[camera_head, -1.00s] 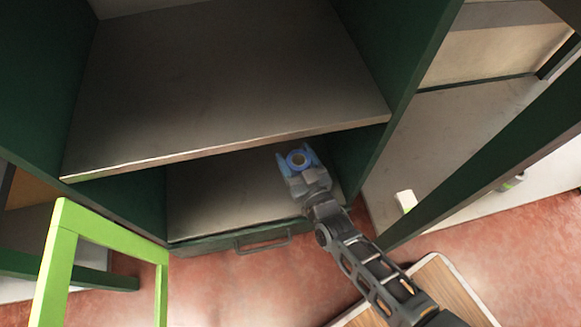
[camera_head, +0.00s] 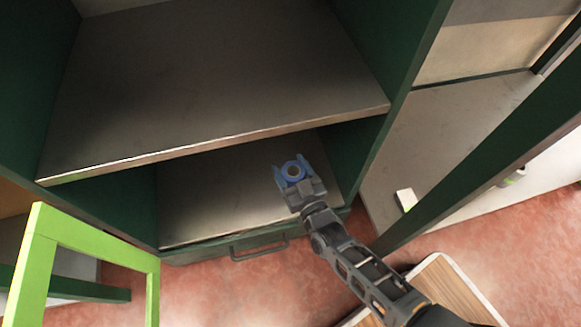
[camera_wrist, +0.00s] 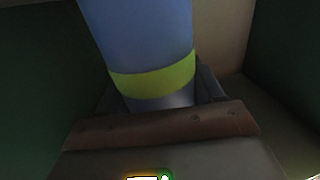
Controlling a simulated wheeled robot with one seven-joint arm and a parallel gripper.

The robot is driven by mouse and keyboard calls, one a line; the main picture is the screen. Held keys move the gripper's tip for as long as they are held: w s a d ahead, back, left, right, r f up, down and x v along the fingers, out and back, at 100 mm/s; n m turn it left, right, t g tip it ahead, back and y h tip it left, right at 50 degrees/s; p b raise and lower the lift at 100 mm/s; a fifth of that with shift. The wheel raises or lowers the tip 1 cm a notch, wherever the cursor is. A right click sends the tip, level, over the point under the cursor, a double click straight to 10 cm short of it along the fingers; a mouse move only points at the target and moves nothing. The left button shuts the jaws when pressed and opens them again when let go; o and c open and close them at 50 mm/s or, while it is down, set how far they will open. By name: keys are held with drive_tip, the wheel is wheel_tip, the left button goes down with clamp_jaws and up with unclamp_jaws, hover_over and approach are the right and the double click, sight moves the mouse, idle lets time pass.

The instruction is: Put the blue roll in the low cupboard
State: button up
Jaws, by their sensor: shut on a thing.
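In the wrist view the roll (camera_wrist: 145,40) stands out from the jaws and has a yellow-green band near the gripper. The low cupboard (camera_head: 210,200) is the open compartment with a grey floor below the wide shelf. The roll and gripper are at the right part of its opening, near the green side wall. Whether the roll touches the cupboard floor cannot be told.
A wide grey shelf (camera_head: 215,75) lies above the compartment. A closed drawer front with a handle (camera_head: 258,247) is below it. A light green frame (camera_head: 95,235) stands at the lower left. A green panel (camera_head: 480,150) crosses at the right. The compartment floor left of the roll is bare.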

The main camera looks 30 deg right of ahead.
drive_tip(key=shift+f, duration=0.3)
drive_tip(key=o, duration=1.1)
drive_tip(key=shift+r, duration=0.1)
drive_tip(key=shift+r, duration=0.2)
drive_tip(key=s+p, duration=0.1)
drive_tip(key=s, duration=0.3)
drive_tip(key=s+a+p, duration=0.1)
drive_tip(key=s, duration=0.3)
drive_tip(key=s+p, duration=0.1)
drive_tip(key=s, duration=0.3)
drive_tip(key=shift+a+r, duration=0.2)
drive_tip(key=shift+r, duration=0.15)
